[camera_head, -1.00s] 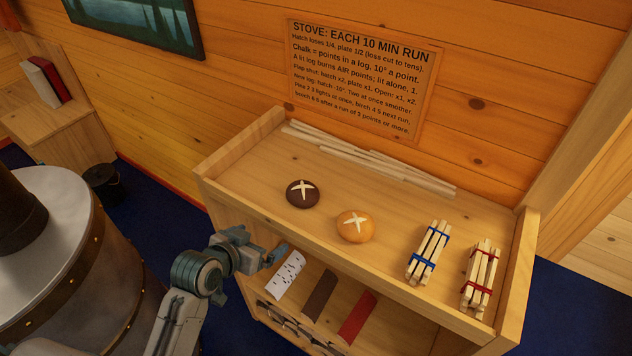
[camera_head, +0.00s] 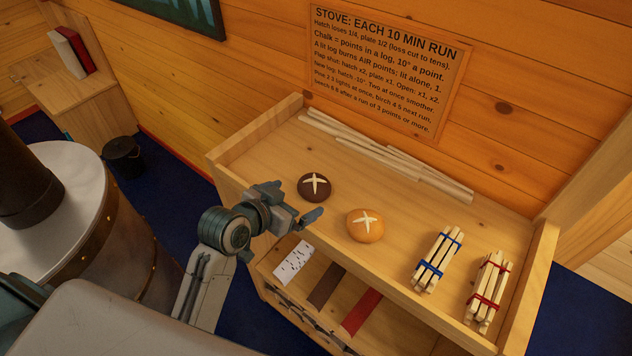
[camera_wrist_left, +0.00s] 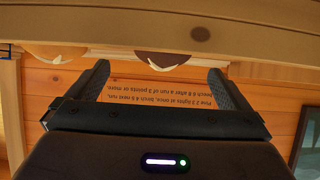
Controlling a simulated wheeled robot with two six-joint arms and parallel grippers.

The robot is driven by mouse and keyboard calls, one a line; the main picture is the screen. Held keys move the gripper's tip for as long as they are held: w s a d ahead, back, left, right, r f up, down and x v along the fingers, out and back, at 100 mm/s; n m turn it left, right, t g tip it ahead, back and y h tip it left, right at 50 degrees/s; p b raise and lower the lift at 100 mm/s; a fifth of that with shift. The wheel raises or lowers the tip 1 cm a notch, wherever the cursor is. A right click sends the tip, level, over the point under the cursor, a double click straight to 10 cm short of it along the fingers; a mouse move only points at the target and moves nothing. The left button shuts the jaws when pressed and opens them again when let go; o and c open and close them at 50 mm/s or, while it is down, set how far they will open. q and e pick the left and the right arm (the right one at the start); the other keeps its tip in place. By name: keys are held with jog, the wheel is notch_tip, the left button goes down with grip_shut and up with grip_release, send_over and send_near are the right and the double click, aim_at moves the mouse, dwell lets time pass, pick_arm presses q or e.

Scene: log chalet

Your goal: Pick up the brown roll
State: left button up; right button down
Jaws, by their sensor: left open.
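The dark brown roll (camera_head: 314,187) has a pale cross on top and sits on the upper shelf of the wooden unit. A golden roll (camera_head: 365,226), also crossed, sits to its right. My left gripper (camera_head: 308,213) is open and empty near the shelf's front edge, on the near side of the brown roll and apart from it. In the left wrist view, which is upside down, the brown roll (camera_wrist_left: 165,63) shows between the open fingers, partly hidden by the shelf edge. The golden roll (camera_wrist_left: 55,54) shows to the left. My right gripper is not in view.
The shelf unit (camera_head: 232,165) has raised side boards and a front edge. Pale sticks (camera_head: 385,152) lie at its back. A blue-tied bundle (camera_head: 436,260) and a red-tied bundle (camera_head: 488,287) lie to the right. Several flat pieces are below. A stove (camera_head: 65,205) stands left.

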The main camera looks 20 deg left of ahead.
aim_at(308, 189)
pick_arm(q)
jog(key=x, duration=0.2)
jog(key=shift+w+d+p, duration=0.1)
jog(key=shift+w+p, duration=0.2)
jog(key=p+x, duration=0.1)
jog(key=x, duration=0.1)
jog(key=p+x, duration=0.1)
jog(key=x, duration=0.1)
jog(key=shift+w+a+r, duration=0.15)
jog(key=shift+a+r, duration=0.05)
jog(key=shift+a, duration=0.05)
jog(key=shift+w+d+f+p, duration=0.15)
jog(key=shift+w+f+p, duration=0.15)
jog(key=shift+w+f, duration=0.15)
jog(key=shift+s, duration=0.1)
jog(key=c, duration=0.9)
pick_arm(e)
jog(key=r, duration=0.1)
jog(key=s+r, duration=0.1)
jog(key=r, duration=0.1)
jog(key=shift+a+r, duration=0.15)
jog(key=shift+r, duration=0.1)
